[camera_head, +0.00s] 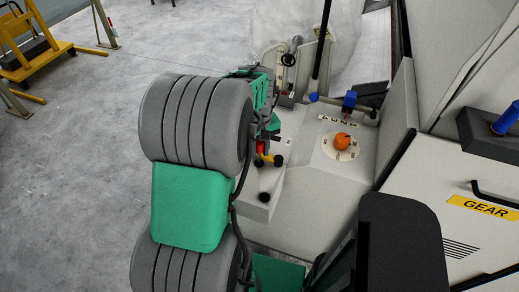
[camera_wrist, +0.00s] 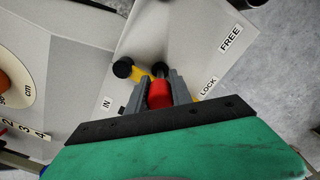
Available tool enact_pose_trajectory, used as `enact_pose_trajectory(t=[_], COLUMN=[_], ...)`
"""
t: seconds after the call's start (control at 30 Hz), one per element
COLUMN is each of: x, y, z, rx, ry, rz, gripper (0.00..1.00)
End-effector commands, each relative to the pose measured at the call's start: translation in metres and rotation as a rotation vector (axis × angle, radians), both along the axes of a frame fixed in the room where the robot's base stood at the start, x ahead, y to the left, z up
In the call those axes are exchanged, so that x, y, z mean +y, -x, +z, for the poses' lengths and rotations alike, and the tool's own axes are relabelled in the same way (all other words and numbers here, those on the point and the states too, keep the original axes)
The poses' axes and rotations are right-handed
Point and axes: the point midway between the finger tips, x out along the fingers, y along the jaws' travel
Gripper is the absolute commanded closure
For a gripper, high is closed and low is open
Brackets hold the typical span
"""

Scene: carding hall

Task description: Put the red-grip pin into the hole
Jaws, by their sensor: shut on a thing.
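My gripper (camera_wrist: 158,92) is shut on the red-grip pin (camera_wrist: 159,96) in the wrist view, with the red grip between the two grey fingers. In the head view the red grip (camera_head: 261,147) shows small beside the machine, partly hidden by my arm. A yellow part (camera_wrist: 140,74) with black knobs lies just past the fingers, on the pale panel marked IN, LOCK and FREE. The pin's far end and the hole are hidden, so I cannot tell whether the pin is in the hole.
An orange dial knob (camera_head: 342,140) stands on the machine's pale top, with a black lever (camera_head: 321,45) behind it.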

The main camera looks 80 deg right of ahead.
Motion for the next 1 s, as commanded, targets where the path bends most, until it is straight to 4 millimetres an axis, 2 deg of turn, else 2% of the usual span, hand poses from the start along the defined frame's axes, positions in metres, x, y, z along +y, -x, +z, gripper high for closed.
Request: enact_pose_trajectory(t=[0.6,0.63,0.93,1.0], x=[0.0,0.0,0.0,0.0], y=[0.0,0.0,0.0,0.0], z=[-0.017,-0.016,-0.016,-0.016], rx=[0.001,0.0,0.001,0.001], ry=[-0.001,0.0,-0.001,-0.001], rz=[0.0,0.0,0.0,0.0], gripper=[1.0,0.73,0.48,0.48])
